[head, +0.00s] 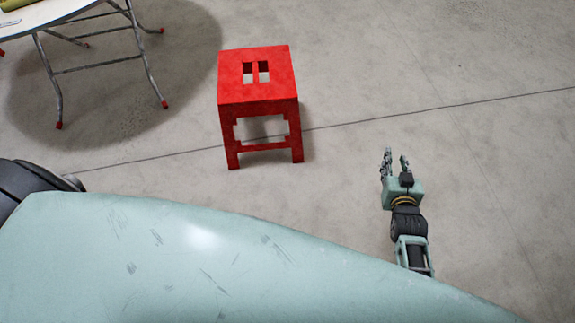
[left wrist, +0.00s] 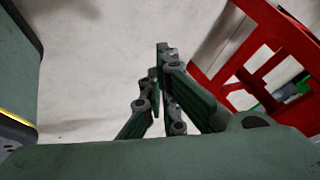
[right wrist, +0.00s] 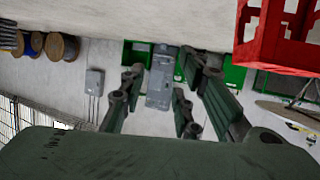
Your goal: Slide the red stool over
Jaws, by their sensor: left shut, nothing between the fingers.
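The red stool (head: 257,85) stands upright on the floor in the head view, with two slots in its seat. My right gripper (head: 396,158) is open and empty, to the right of the stool and apart from it. In the right wrist view, my right gripper's fingers (right wrist: 163,78) are spread, and the stool (right wrist: 280,48) shows at the upper right. In the left wrist view, my left gripper (left wrist: 160,52) is shut and empty, with the stool (left wrist: 262,48) to its right. The left gripper's fingers are not visible in the head view.
A round table (head: 55,12) with metal legs and red feet stands at the upper left. The floor (head: 470,60) right of the stool is clear. In the right wrist view, wooden spools (right wrist: 62,46) and a grey cabinet (right wrist: 161,75) are in the background.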

